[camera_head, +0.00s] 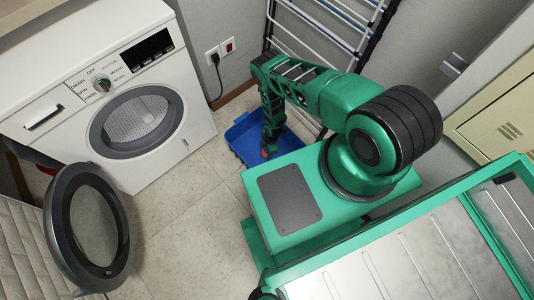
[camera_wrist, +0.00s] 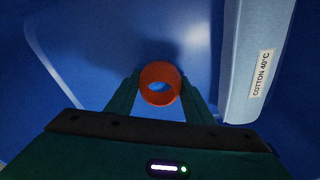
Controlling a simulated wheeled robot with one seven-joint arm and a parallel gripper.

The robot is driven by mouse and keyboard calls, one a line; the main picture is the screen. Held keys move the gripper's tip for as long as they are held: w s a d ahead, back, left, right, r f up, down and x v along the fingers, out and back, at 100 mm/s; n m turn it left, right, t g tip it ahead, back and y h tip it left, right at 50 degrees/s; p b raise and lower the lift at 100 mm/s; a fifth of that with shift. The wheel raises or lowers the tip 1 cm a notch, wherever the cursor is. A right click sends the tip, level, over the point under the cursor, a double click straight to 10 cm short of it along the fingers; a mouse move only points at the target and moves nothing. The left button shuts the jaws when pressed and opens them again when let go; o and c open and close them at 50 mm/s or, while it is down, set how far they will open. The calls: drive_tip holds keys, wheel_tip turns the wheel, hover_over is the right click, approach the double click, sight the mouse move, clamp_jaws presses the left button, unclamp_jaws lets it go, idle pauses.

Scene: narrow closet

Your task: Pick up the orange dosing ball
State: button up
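The orange dosing ball (camera_wrist: 160,84) is a small round cup with an open, hollow middle. In the wrist view it sits between the two fingertips of my gripper (camera_wrist: 160,90), and no gap shows on either side. My gripper seems shut on it. In the head view a bit of the orange ball (camera_head: 265,153) shows at the end of my arm, inside the blue bin (camera_head: 240,141). My gripper (camera_head: 268,146) points down into this bin. Whether the ball touches the bin's floor I cannot tell.
A drying rack (camera_head: 335,30) stands behind the bin. Tiled floor (camera_head: 185,215) is clear.

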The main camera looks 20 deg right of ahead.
drive_tip(key=shift+r, duration=0.15)
wheel_tip(320, 180, up, 10)
idle(1.3)
idle(0.7)
